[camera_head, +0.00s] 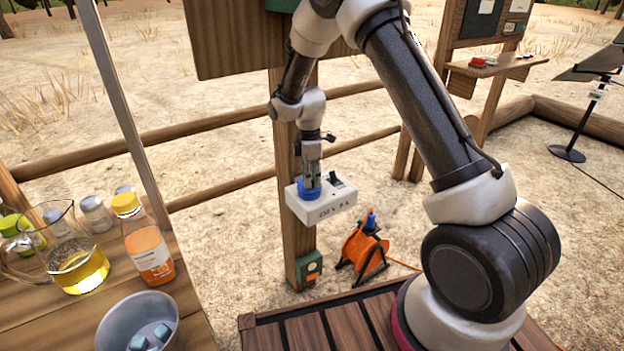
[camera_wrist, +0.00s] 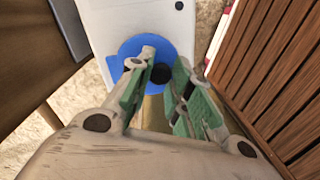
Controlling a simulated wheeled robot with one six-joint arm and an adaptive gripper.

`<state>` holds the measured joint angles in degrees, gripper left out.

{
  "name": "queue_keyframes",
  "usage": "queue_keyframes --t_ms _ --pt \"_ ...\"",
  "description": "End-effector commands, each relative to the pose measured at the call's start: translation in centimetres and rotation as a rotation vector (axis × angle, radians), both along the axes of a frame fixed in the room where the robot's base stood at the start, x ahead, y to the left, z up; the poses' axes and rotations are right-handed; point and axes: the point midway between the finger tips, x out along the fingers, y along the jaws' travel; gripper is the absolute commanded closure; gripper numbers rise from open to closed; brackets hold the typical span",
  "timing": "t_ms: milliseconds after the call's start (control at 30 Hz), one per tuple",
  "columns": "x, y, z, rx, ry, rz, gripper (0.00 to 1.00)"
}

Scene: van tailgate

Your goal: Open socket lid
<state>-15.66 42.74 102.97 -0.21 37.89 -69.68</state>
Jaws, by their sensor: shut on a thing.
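A white box (camera_head: 322,207) with dark lettering and a small black part on top is in front of the wooden post. A blue round lid (camera_head: 309,190) sits on its top face. In the wrist view the blue lid (camera_wrist: 127,56) shows as a disc with a dark round centre, on the white box (camera_wrist: 110,22). My gripper (camera_head: 312,180) points down at the lid and is shut on it. Its green-padded fingers (camera_wrist: 168,85) are on either side of the dark centre. The exact contact is partly hidden by the fingers.
The wooden post (camera_head: 296,235) carries a small green box (camera_head: 309,268) low down. An orange cable reel (camera_head: 362,250) stands beside it. A wooden table at left holds a glass jug (camera_head: 80,265), an orange bottle (camera_head: 148,250) and a metal bowl (camera_head: 115,315).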

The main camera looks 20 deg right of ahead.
Motion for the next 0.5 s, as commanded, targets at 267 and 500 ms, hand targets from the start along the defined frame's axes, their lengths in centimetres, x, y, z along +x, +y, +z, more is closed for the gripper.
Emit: queue_keyframes --t_ms 267,500 --pt "1.1 0.4 0.9 -0.055 0.169 0.000 1.00" --pt "1.2 0.4 1.2 -0.064 0.197 0.000 1.00"
